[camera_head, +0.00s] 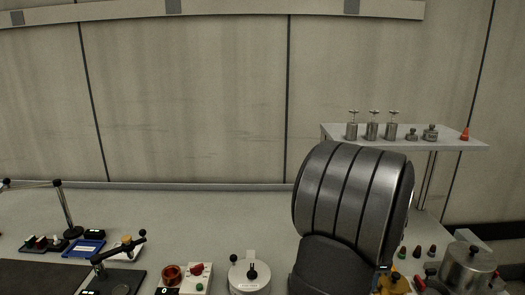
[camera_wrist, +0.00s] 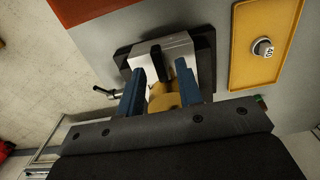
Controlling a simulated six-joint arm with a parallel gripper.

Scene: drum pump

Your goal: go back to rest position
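My gripper (camera_wrist: 158,85) shows in the wrist view as two blue fingers standing apart. A yellow-orange part (camera_wrist: 163,98) shows in the gap between them; I see no clear contact with either finger. Beyond it is a silver block (camera_wrist: 178,49) with a dark upright piece, on a dark plate (camera_wrist: 205,50). In the head view my large grey arm link fills the right of centre and my gripper is hidden.
A yellow tray (camera_wrist: 243,50) with a round weight marked 40 (camera_wrist: 263,47) lies to the right in the wrist view. In the head view, a raised shelf (camera_head: 455,143) bears several metal weights and an orange cone (camera_head: 465,134). A metal pot (camera_head: 467,265) stands at right; a white round device (camera_head: 249,277) stands left of my arm.

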